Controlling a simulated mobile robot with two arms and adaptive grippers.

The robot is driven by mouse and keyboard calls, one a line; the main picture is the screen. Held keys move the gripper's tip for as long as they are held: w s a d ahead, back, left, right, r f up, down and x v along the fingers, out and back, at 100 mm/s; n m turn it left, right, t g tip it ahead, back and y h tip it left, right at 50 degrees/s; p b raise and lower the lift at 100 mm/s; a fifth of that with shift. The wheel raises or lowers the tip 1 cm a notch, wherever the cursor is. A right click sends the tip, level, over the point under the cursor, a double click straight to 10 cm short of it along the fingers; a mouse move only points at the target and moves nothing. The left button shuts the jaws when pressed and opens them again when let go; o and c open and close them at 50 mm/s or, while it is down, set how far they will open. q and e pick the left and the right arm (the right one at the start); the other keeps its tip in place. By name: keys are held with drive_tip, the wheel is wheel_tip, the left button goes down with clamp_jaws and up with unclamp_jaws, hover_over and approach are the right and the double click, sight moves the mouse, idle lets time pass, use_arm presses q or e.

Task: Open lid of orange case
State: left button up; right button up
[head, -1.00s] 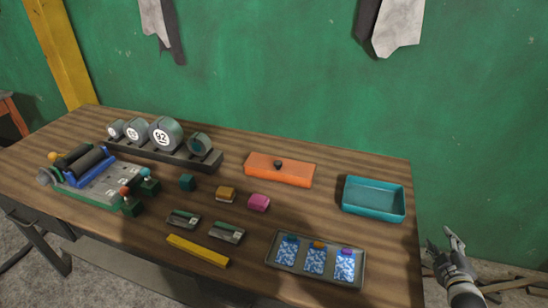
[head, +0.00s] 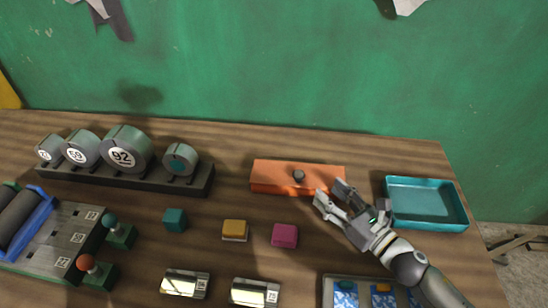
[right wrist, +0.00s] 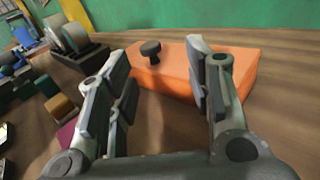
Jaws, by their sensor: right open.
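The orange case (head: 270,177) sits on the wooden table towards the back, with its lid closed. A dark round knob (head: 298,175) stands on top of the lid. My right gripper (head: 331,191) is open and empty just in front of the right part of the case. In the right wrist view, the orange case (right wrist: 172,75) lies ahead between and beyond the open fingers, and the knob (right wrist: 150,50) shows between the fingertips, apart from them. The right finger hides part of the case. My left gripper is not in view.
A teal tray (head: 428,223) stands right of the case, close to my right arm. A dark rack (head: 130,175) with several grey discs stands to the left. Teal (head: 175,219), yellow (head: 235,230) and pink (head: 285,236) blocks lie in front. A card tray (head: 330,280) is at the bottom.

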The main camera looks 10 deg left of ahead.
sight(302, 176)
drive_tip(key=shift+s+a+f+n+y, duration=0.15)
drive_tip(key=shift+s+a+n+y, duration=0.15)
drive_tip(key=shift+s+a+n, duration=0.1)
drive_tip(key=shift+r+p+x, duration=0.2)
drive_tip(key=shift+p+x, duration=0.2)
drive_tip(key=shift+x, duration=0.7)
drive_tip(key=p+x, duration=0.1)
drive_tip(key=x, duration=0.2)
drive_tip(key=shift+a, duration=0.25)
drive_tip(key=x, duration=0.3)
drive_tip(key=shift+w+a+f, duration=0.25)
drive_tip(key=shift+w+a, duration=0.45)
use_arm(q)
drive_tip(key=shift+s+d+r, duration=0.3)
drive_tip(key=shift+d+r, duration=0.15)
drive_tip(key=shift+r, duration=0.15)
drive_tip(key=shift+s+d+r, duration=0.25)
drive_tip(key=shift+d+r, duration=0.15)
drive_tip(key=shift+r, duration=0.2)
use_arm(e)
drive_tip(key=shift+f, duration=0.1)
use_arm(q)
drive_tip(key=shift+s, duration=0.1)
use_arm(e)
drive_tip(key=shift+c, duration=0.4)
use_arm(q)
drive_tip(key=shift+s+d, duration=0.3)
use_arm(e)
clamp_jaws()
